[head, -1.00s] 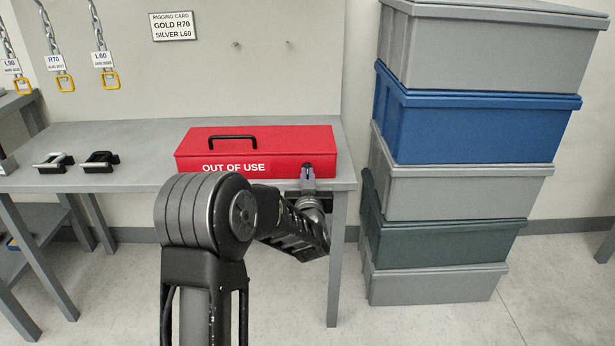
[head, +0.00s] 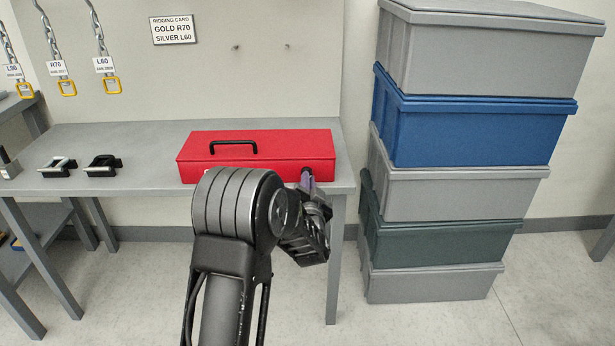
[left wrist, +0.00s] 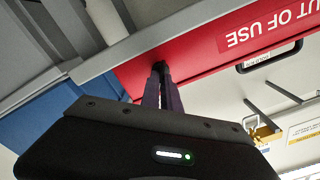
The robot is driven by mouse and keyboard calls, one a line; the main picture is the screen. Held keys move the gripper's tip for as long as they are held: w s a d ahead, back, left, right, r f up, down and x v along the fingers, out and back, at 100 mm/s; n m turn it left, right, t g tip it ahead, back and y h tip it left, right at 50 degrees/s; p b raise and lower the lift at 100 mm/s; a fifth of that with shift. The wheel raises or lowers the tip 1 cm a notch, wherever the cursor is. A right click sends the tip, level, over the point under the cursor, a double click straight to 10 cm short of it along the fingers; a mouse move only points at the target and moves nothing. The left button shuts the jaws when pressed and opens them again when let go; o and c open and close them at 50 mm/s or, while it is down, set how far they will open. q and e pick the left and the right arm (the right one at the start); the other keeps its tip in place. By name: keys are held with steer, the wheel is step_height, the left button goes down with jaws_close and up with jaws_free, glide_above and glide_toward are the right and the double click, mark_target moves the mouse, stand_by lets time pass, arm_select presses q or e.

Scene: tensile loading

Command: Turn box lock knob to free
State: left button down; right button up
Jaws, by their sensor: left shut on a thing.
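A red box (head: 270,146) with a black handle lies shut on the grey bench. Its front label reading OUT OF USE (left wrist: 270,28) shows in the left wrist view, and my arm hides it in the head view. My left gripper (head: 307,178) is at the right end of the box front, where the lock knob sits. In the left wrist view its fingers (left wrist: 162,72) are close together on the small dark knob (left wrist: 158,66), mostly hidden between the tips. The knob's exact angle cannot be told. My right gripper is not in view.
The grey bench (head: 130,150) also holds two black-and-silver shackles (head: 102,165) at left. Chains with tags (head: 103,65) and a rigging card (head: 173,29) hang on the wall. Stacked crates (head: 460,130) stand to the right, past a floor gap.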

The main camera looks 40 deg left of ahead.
arm_select(q)
steer(key=shift+d+f+m+p, duration=0.1)
steer(key=shift+m+p, duration=1.25)
steer(key=shift+m, duration=1.25)
steer(key=shift+f+m+p, duration=0.1)
steer(key=shift+m+p, duration=1.2)
steer(key=shift+m, duration=1.3)
steer(key=c, duration=1.6)
jaws_free()
steer(key=v, duration=0.7)
steer(key=shift+s+d, duration=0.25)
steer(key=shift+s, duration=0.05)
